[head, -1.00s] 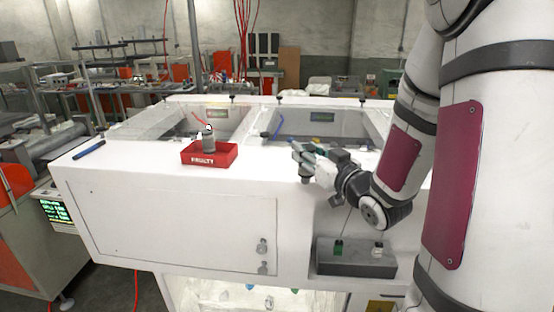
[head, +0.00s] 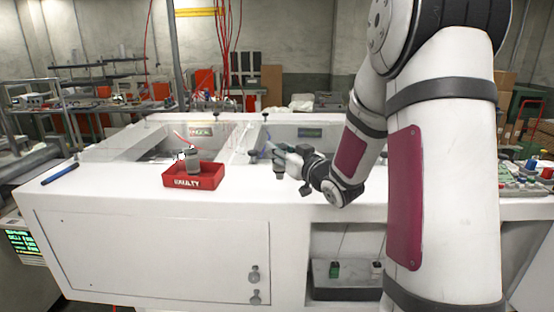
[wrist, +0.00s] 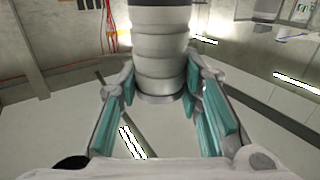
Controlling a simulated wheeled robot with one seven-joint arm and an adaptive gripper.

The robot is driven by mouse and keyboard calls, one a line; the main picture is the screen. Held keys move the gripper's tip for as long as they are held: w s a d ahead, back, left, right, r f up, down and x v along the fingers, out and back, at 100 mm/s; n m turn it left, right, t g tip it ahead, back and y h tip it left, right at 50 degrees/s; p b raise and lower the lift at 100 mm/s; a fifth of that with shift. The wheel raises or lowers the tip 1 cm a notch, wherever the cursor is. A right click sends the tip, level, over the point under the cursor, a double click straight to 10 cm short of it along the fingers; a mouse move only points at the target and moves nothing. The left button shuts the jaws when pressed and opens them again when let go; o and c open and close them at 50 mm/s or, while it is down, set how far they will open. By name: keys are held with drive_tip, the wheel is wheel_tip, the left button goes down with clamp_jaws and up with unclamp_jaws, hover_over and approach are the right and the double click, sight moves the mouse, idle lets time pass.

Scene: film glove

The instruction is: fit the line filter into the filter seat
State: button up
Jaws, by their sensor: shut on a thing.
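My gripper (head: 280,160) is shut on a pale grey ribbed cylinder, which I take to be the line filter (wrist: 160,50). In the wrist view the cylinder stands between the teal finger pads, with a darker band at its lower end. In the head view only a small grey part of it (head: 278,170) shows below the fingers, above the white cabinet top. A similar grey cylinder (head: 193,165) stands in a red tray labelled FAULTY (head: 190,183), left of my gripper. I cannot make out the filter seat in either view.
The white cabinet (head: 150,240) has clear-sided, recessed bays behind my gripper. A blue pen-like rod (head: 60,174) lies at its left end. A dark box (head: 345,279) sits in the open niche below. A control panel (head: 527,180) is at right. The front cabinet top is mostly clear.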

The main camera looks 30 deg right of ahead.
drive_tip(key=shift+w+d+f+p, duration=0.15)
drive_tip(key=shift+w+d+f, duration=0.05)
drive_tip(key=shift+w+f, duration=0.7)
drive_tip(key=shift+w+d+f+p, duration=0.2)
drive_tip(key=shift+w+f, duration=0.45)
drive_tip(key=shift+f, duration=0.35)
drive_tip(key=shift+f, duration=0.15)
drive_tip(key=o, duration=1.2)
